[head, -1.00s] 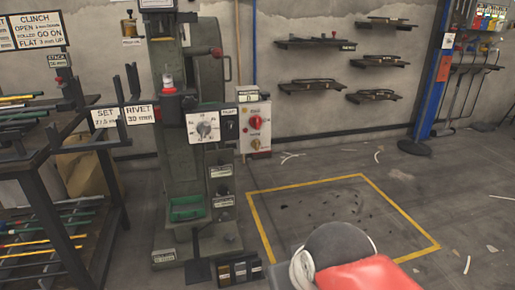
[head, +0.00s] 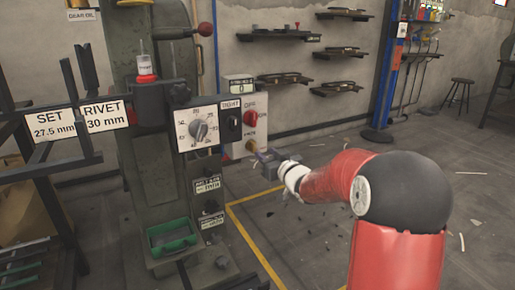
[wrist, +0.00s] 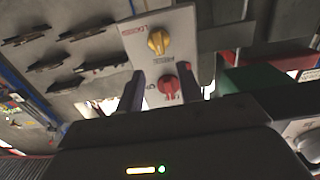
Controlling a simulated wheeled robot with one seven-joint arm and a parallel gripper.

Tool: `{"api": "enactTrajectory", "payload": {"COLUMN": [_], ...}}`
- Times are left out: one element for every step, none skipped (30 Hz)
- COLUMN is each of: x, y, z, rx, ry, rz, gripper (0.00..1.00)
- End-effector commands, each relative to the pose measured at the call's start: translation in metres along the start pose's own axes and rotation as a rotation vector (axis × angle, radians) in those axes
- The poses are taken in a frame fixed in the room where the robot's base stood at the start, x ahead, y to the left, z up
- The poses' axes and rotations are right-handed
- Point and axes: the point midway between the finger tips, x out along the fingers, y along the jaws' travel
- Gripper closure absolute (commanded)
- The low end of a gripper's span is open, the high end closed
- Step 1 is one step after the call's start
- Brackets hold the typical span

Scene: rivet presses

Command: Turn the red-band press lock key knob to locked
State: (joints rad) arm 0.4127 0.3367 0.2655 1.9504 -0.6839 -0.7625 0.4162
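The press (head: 125,150) with a red band (head: 146,78) stands left of centre in the head view. On its right, a white panel (head: 235,151) carries a red knob (head: 250,118) and a yellow knob (head: 251,146) below it. In the wrist view the panel appears turned over, with the yellow knob (wrist: 158,41) above the red knob (wrist: 168,87). Red lettering beside the yellow knob is too small to read surely. My gripper (wrist: 162,80) is open; the red knob shows between its fingers. In the head view my gripper (head: 268,160) is close to the panel's lower right.
A dial box (head: 197,125) and a dark switch marked TIGHT (head: 231,124) sit left of the panel. A green tray (head: 172,238) is low on the press. Wall shelves (head: 283,78) hang behind. Yellow floor lines (head: 255,250) border open floor to the right.

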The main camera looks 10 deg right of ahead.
Motion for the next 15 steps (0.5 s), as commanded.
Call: {"api": "enactTrajectory", "payload": {"x": [0.003, 0.005, 0.007, 0.010, 0.013, 0.018, 0.022, 0.027, 0.034, 0.039, 0.044, 0.051, 0.056, 0.060, 0.065], "y": [0.001, 0.001, 0.000, 0.000, 0.000, -0.001, -0.001, -0.001, -0.002, -0.001, -0.001, -0.001, -0.002, -0.002, -0.002], "z": [0.004, 0.004, 0.003, 0.003, 0.003, 0.003, 0.002, 0.002, 0.002, 0.002, 0.002, 0.002, 0.002, 0.002, 0.002], "rx": [0.006, 0.008, 0.009, 0.009, 0.010, 0.010, 0.009, 0.010, 0.011, 0.010, 0.010, 0.010, 0.010, 0.010, 0.009], "ry": [0.012, 0.019, 0.024, 0.026, 0.027, 0.026, 0.026, 0.026, 0.026, 0.025, 0.025, 0.025, 0.025, 0.024, 0.024], "rz": [-0.011, -0.017, -0.022, -0.023, -0.024, -0.024, -0.024, -0.024, -0.024, -0.023, -0.022, -0.023, -0.022, -0.022, -0.022], "gripper": [0.64, 0.64, 0.64, 0.64, 0.64, 0.64, 0.64, 0.64, 0.64, 0.64, 0.64, 0.64, 0.64, 0.64, 0.64]}}
